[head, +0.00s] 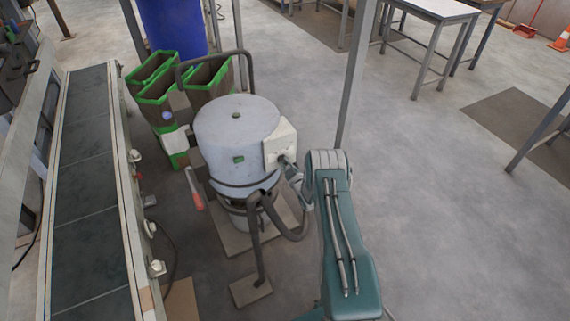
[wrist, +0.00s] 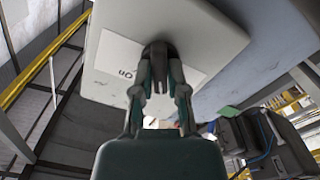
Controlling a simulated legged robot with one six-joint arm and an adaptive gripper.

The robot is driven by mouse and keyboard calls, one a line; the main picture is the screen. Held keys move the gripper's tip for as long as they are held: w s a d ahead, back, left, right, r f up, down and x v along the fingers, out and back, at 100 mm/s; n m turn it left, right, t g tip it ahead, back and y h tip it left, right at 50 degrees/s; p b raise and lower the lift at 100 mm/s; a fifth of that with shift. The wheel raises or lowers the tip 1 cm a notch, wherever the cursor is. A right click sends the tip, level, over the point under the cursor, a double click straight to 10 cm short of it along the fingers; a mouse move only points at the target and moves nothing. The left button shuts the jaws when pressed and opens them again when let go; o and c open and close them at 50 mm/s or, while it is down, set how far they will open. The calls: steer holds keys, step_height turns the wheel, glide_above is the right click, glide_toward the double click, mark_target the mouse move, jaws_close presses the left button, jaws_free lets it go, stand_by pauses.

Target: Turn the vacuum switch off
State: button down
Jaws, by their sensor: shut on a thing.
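The vacuum (head: 236,135) is a grey-white drum on a flat base, standing to the right of the conveyor. A pale switch box (head: 280,143) is fixed to its right side. In the wrist view the box (wrist: 205,40) fills the upper middle, with a white label (wrist: 118,58) that reads "On". The dark switch knob (wrist: 157,50) stands out from the box face over the label. My gripper (wrist: 160,82) is shut on the knob, one finger on each side. In the head view my gripper (head: 289,163) reaches the box, its fingertips small and partly hidden.
A conveyor (head: 85,190) runs along the left. Green-rimmed bins (head: 160,85) and a blue barrel (head: 172,28) stand behind the vacuum. A dark hose (head: 290,235) and a floor nozzle (head: 251,289) are in front. A thin post (head: 356,75) rises behind my arm. Open floor lies right.

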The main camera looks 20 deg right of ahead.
steer(key=c, duration=0.7)
jaws_free()
steer(key=shift+a, duration=0.1)
steer(key=shift+o, duration=0.2)
steer(key=s, duration=1.2)
steer(key=shift+d, duration=0.25)
steer(key=shift+w, duration=0.15)
